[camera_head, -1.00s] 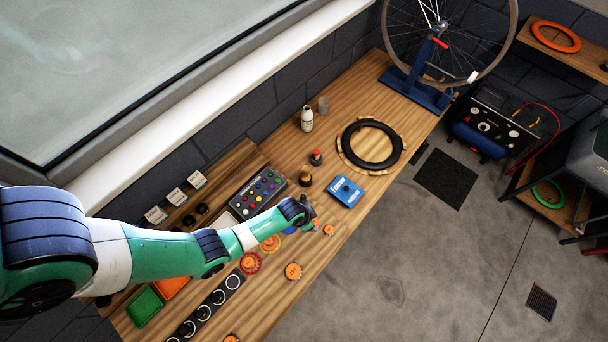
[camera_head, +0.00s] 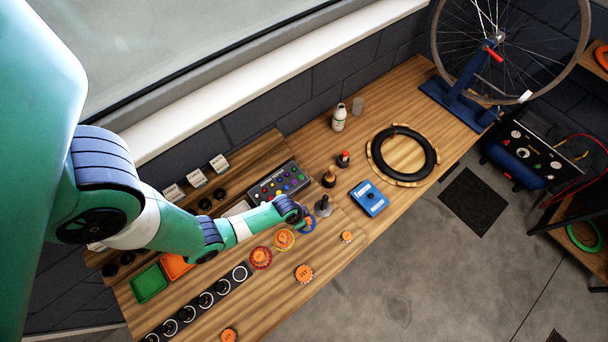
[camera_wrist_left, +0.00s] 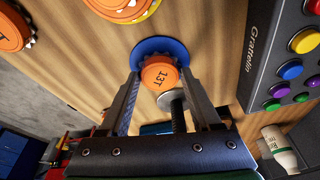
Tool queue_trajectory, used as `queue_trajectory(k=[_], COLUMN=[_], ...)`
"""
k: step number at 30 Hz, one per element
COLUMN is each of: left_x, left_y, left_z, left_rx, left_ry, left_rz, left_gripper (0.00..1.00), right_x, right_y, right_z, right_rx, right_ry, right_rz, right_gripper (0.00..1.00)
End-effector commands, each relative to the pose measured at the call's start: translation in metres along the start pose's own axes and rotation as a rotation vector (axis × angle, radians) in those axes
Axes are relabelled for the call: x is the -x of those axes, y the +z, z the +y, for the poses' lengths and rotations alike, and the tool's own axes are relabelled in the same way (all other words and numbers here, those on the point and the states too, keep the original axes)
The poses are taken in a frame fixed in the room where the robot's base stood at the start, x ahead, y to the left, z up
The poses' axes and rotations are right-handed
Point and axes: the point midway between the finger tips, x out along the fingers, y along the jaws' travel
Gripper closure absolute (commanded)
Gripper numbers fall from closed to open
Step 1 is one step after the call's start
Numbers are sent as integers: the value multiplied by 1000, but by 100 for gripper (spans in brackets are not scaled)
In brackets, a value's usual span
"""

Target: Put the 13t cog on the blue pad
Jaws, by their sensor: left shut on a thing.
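The orange 13T cog (camera_wrist_left: 159,78) is between the fingertips of my left gripper (camera_wrist_left: 160,88) in the left wrist view, its label facing the camera. My left gripper is shut on it. The blue pad (camera_wrist_left: 150,48) shows behind the cog, which overlaps its lower part. I cannot tell whether the cog touches the pad or is just above it. In the head view my left gripper (camera_head: 304,217) is at the blue pad (camera_head: 310,226), and hides part of it. My right gripper is not in view.
Orange cogs lie on a yellow pad (camera_head: 284,239) and a red pad (camera_head: 260,257) beside the blue one. Loose cogs (camera_head: 303,273) lie nearer the bench edge. A dark-based, upright tool (camera_head: 323,206) stands close to my gripper. A blue box (camera_head: 369,198) is farther right.

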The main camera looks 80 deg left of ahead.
Motion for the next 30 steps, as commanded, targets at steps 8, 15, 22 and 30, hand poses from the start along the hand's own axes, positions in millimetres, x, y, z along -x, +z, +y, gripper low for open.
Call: queue_trajectory(k=[8,15,22,30], left_x=[-4,-7,-7,12], left_y=[1,2,2,-1], left_z=[0,0,0,0], left_rx=[-1,-1,-1,0], left_ry=[0,0,0,0], left_rz=[1,1,0,2], left_gripper=[91,17,5,5], right_x=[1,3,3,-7], right_y=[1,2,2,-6], right_z=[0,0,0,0], right_rx=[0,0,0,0], right_ry=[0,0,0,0], right_rz=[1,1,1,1], right_gripper=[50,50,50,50])
